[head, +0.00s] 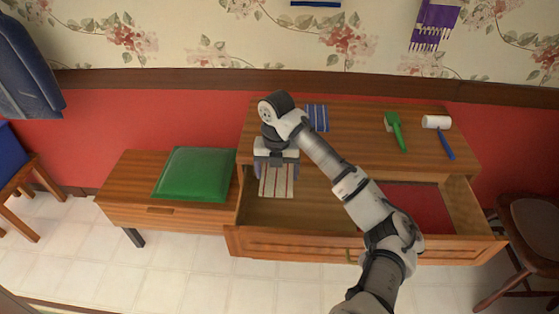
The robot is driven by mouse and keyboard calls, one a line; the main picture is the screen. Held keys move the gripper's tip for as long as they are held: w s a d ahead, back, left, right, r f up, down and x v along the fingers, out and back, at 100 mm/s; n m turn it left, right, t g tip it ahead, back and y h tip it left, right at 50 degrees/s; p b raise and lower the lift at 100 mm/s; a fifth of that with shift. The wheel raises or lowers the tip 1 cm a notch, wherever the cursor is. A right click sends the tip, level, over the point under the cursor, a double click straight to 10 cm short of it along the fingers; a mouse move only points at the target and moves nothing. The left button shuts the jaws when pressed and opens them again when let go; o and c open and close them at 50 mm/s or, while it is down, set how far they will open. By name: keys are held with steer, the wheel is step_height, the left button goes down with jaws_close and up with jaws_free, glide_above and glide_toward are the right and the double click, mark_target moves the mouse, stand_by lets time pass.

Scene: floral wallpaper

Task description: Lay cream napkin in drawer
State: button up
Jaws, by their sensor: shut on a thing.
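The cream napkin (276,184) has red stripes and hangs below my gripper (276,170). My gripper is shut on it, and its fingers hide the napkin's top edge. The drawer (312,211) is pulled open toward the front of the wooden cabinet. The napkin shows over the drawer's left end; I cannot tell if it touches the drawer floor. A dark red flat thing (418,206) lies in the drawer's right part. My arm crosses over the middle of the drawer and hides part of it.
A blue striped cloth (317,117), a green brush-like tool (396,130) and a white-headed, blue-handled mallet (438,127) lie on the cabinet top. A green cushion (195,173) sits on the bench at left. A brown chair (530,230) stands at right.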

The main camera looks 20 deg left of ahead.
steer(key=shift+s+d+f, duration=0.1)
steer(key=shift+s+f, duration=0.15)
steer(key=shift+s, duration=0.25)
steer(key=shift+f, duration=0.2)
steer(key=b, duration=1.3)
glide_above(277, 222)
step_height(277, 222, down, 18)
steer(key=shift+r, duration=0.15)
steer(key=shift+f+b, duration=0.6)
steer(key=shift+f, duration=0.35)
steer(key=o, duration=1)
steer(key=shift+r, duration=0.15)
step_height(277, 222, up, 14)
steer(key=p, duration=1)
steer(key=shift+p, duration=0.3)
